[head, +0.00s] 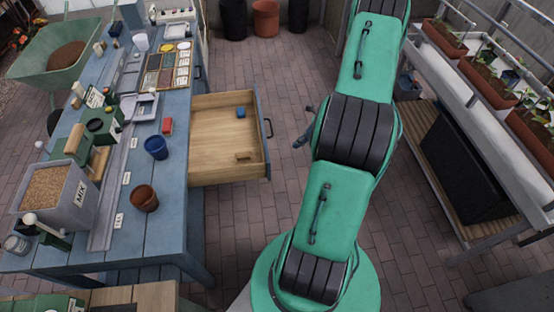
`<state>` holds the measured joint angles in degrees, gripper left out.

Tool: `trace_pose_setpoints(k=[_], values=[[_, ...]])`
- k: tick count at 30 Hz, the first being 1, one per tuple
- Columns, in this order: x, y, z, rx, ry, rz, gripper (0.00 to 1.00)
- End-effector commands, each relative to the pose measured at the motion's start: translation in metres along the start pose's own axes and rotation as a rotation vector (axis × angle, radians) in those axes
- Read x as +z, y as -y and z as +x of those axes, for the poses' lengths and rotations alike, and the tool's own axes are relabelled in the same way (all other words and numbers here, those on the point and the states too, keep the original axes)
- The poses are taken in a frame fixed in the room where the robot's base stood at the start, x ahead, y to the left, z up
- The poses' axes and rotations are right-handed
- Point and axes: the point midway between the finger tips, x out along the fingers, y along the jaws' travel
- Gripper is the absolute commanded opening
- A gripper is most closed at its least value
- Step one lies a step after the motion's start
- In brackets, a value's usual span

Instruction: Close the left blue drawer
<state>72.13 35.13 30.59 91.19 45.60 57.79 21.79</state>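The blue drawer (212,145) is pulled out from the right side of the blue workbench (165,235). Its bare wooden inside shows, with a blue front and a dark handle (268,128) facing right. A small blue object (241,112) and a small wooden piece (244,156) lie in it. A dark part that looks like my gripper (303,135) sticks out from behind my green arm, right of the drawer front and apart from the handle. My arm hides most of it, so I cannot tell whether it is open or shut.
Pots, a blue cup (156,147) and a grey bin (58,195) stand on the workbench. A green wheelbarrow (52,55) is at the back left. A planter rack (490,130) stands on the right.

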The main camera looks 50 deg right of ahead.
Motion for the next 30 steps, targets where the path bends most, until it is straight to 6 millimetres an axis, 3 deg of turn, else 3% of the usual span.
trace_pose_setpoints(k=[3,6,20,30], values=[[-0.019,-0.004,0.003,-0.018,0.016,0.044,0.0],[-0.025,-0.005,0.004,-0.023,0.021,0.059,0.0],[-0.025,-0.006,0.007,-0.023,0.022,0.061,0.0],[-0.025,-0.006,0.036,-0.021,0.023,0.06,0.0]])
